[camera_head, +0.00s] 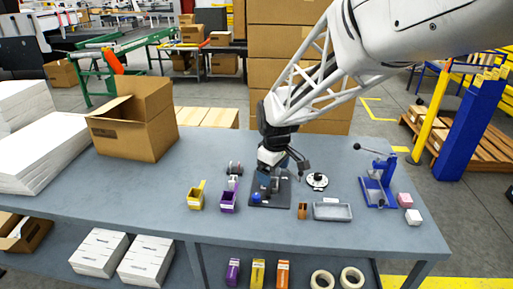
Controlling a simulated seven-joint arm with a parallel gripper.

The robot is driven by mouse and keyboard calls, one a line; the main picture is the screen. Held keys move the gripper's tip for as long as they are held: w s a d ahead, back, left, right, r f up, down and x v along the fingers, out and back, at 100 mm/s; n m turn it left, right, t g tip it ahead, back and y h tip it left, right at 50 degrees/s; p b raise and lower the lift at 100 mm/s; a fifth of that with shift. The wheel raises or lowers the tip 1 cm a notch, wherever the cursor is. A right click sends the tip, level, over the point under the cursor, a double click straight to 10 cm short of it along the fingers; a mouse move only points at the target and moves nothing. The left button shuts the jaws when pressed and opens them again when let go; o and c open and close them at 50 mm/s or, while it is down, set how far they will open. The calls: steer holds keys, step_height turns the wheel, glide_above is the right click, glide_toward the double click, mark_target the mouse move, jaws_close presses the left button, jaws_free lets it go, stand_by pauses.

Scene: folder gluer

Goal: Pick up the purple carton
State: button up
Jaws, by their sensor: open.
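A small purple carton (229,200) stands on the grey-blue table, left of the black plate, with what looks like its flap raised. Another purple item (233,271), of carton-like shape, is on the lower level beneath the table's front edge. My gripper (284,170) is open above the black plate, to the right of and farther back than the purple carton on the table. It is apart from that carton. The fingertips are small and dark, and partly hard to separate from the objects behind them.
A yellow carton (195,198) stands just left of the purple one. The black plate (279,202) bears a blue-knobbed device. An open cardboard box (140,125) stands back left.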

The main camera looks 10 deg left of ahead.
steer(key=w+a+f+n, duration=0.3)
steer(key=w+a+f, duration=0.1)
steer(key=a+f, duration=0.3)
steer(key=w+a+f+n, duration=0.3)
steer(key=a+f, duration=0.4)
steer(key=a, duration=0.2)
steer(key=shift+w+a+g, duration=0.35)
steer(key=shift+a+g, duration=0.05)
steer(key=shift+f, duration=0.1)
steer(key=shift+f, duration=1.3)
steer(key=shift+a+f, duration=0.1)
steer(key=shift+f, duration=2.5)
steer(key=c, duration=1)
